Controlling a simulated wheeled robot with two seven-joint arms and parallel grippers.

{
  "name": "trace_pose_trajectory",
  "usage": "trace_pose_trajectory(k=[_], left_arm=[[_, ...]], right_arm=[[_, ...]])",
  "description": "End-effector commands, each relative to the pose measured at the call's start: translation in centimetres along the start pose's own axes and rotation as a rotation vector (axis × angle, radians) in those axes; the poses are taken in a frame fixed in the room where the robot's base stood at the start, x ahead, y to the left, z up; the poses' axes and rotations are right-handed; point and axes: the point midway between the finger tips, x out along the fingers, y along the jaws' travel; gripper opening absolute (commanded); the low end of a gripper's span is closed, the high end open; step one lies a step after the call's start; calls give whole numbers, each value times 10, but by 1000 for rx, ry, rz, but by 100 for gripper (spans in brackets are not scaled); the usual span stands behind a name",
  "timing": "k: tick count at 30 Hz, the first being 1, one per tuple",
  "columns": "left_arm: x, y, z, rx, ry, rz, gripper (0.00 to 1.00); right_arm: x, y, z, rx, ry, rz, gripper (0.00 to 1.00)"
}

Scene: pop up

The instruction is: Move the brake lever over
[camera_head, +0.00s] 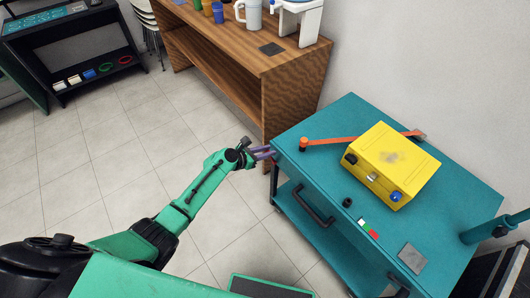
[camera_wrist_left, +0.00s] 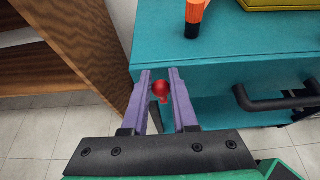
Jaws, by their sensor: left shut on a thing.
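The brake lever shows as a small red ball knob (camera_wrist_left: 161,89) on a short stem at the near left corner of the teal cart (camera_head: 310,150). My left gripper (camera_head: 264,153) is at that corner, just below the cart top. In the left wrist view its two purple fingers (camera_wrist_left: 160,76) stand on either side of the knob, shut on it. In the head view the fingers hide the knob. The rest of the lever below the knob is mostly hidden. My right gripper is in neither view.
On the cart are a yellow toolbox (camera_head: 395,160), an orange-handled tool (camera_head: 335,141) and small items. The cart's dark handle (camera_head: 314,206) is right of the gripper. A wooden bench (camera_head: 295,90) stands close behind. Bare floor lies to the left.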

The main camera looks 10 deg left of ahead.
Motion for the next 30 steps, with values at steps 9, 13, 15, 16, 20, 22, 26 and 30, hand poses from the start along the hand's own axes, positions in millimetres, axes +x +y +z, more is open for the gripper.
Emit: trace_pose_trajectory(k=[9,13,15,16,20,22,26,30], left_arm=[[10,-1,9,0,1,-1,0],[10,-1,8,0,2,-1,0],[11,-1,9,0,1,-1,0],[12,-1,10,0,1,-1,0],[17,-1,15,0,0,-1,0],[20,-1,17,0,1,-1,0],[21,-1,18,0,1,-1,0],[21,-1,18,0,1,-1,9]], right_arm=[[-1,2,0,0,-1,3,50],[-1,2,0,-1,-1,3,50],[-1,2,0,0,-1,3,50],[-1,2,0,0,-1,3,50],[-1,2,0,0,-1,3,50],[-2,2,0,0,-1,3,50],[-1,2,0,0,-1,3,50],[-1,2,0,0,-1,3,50]])
